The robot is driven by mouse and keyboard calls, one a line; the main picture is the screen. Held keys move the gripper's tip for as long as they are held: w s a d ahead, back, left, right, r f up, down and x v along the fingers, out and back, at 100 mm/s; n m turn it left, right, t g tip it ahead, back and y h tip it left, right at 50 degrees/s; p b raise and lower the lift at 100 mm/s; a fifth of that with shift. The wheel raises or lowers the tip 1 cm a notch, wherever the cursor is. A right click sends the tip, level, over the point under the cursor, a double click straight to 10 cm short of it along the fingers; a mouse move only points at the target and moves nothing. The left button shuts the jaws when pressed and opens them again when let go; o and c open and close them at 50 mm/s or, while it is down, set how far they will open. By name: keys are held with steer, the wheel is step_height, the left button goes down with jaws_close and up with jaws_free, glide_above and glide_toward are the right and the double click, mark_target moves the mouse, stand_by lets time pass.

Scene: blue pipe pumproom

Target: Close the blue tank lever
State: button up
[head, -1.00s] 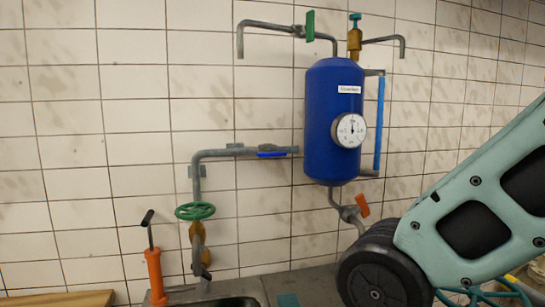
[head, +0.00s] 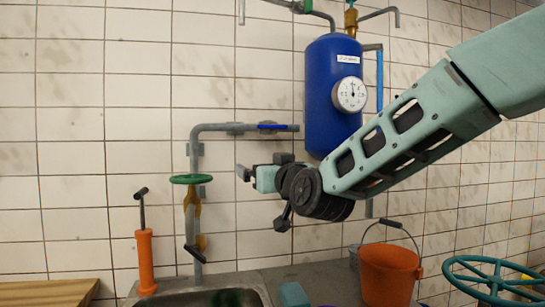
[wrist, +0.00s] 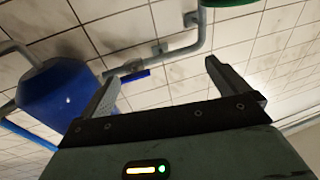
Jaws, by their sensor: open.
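The blue tank (head: 325,95) hangs on the tiled wall with a round white gauge (head: 350,94) on its front. A blue lever (head: 272,126) lies along the horizontal grey pipe left of the tank, in line with that pipe. In the wrist view the tank (wrist: 60,95) is at the left and the blue lever (wrist: 134,77) lies right of it. My gripper (head: 242,173) is below and slightly left of the lever in the head view, apart from it. Its two fingers (wrist: 161,72) are spread and empty. The orange lever under the tank is hidden behind my arm.
A green wheel valve (head: 191,179) sits on the pipe at the left; it also shows in the wrist view (wrist: 228,2). An orange hand pump (head: 145,260), a sink (head: 200,297), an orange bucket (head: 388,272) and a teal wheel (head: 490,280) are below.

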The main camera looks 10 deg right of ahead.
mark_target(273, 128)
steer(key=w+d+r+m+t+h+b, duration=0.2)
steer(key=w+d+r+t+h, duration=0.15)
steer(key=d, duration=0.25)
steer(key=p+x, duration=0.1)
steer(key=x, duration=0.4)
steer(key=p+x, duration=0.2)
steer(key=x, duration=0.4)
steer(key=r+p+x, duration=0.1)
steer(key=p+x, duration=0.1)
steer(key=x, duration=0.3)
steer(key=shift+a, duration=0.25)
steer(key=c, duration=0.9)
